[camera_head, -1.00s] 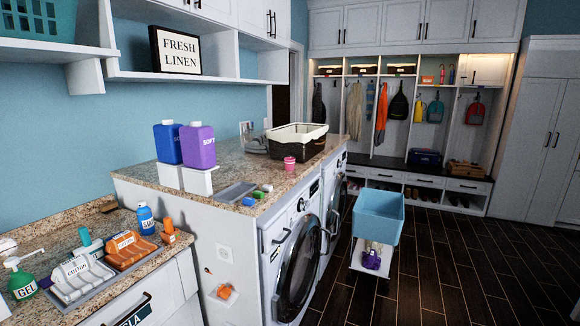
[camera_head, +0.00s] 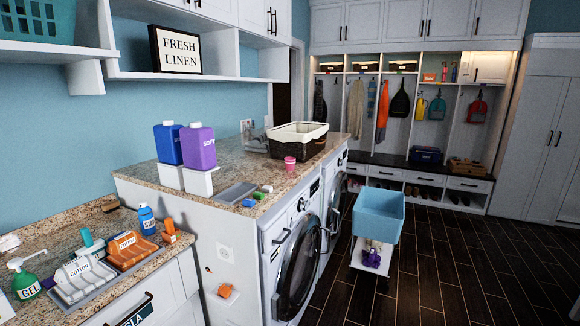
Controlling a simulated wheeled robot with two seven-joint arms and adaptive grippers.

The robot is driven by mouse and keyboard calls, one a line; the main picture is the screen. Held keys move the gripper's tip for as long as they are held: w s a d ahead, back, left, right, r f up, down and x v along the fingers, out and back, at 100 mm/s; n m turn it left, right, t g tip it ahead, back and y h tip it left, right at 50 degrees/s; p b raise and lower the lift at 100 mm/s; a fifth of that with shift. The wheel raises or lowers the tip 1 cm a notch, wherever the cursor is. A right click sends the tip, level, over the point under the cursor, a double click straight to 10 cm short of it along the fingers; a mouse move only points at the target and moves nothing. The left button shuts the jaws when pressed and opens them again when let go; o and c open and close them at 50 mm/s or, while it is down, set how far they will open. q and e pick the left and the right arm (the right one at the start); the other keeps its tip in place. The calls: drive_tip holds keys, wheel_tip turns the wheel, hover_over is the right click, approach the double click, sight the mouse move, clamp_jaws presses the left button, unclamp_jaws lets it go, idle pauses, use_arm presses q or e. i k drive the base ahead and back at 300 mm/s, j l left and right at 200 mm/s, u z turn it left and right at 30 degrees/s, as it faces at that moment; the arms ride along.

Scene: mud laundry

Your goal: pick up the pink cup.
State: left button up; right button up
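The small pink cup (camera_head: 290,163) stands upright on the granite counter (camera_head: 236,158) above the washing machines, near its front edge. It is in front of the dark and cream basket. Neither of my grippers shows in the head view, so nothing of mine is seen at the cup.
A dark basket with a cream rim (camera_head: 297,135) is behind the cup. Blue (camera_head: 168,143) and purple (camera_head: 198,147) bottles stand left of it, with a grey tray (camera_head: 236,193) nearer. A blue bin on a cart (camera_head: 379,214) is right of the washers. Dark floor at right is clear.

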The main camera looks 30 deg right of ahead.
sight(290, 161)
drive_tip(key=i+l+u, duration=0.15)
drive_tip(key=l, duration=0.9)
drive_tip(key=i+l+u, duration=0.2)
drive_tip(key=l, duration=0.9)
drive_tip(key=i+l+u, duration=0.15)
drive_tip(key=l, duration=1)
drive_tip(key=i+l+u, duration=0.15)
drive_tip(key=l, duration=0.95)
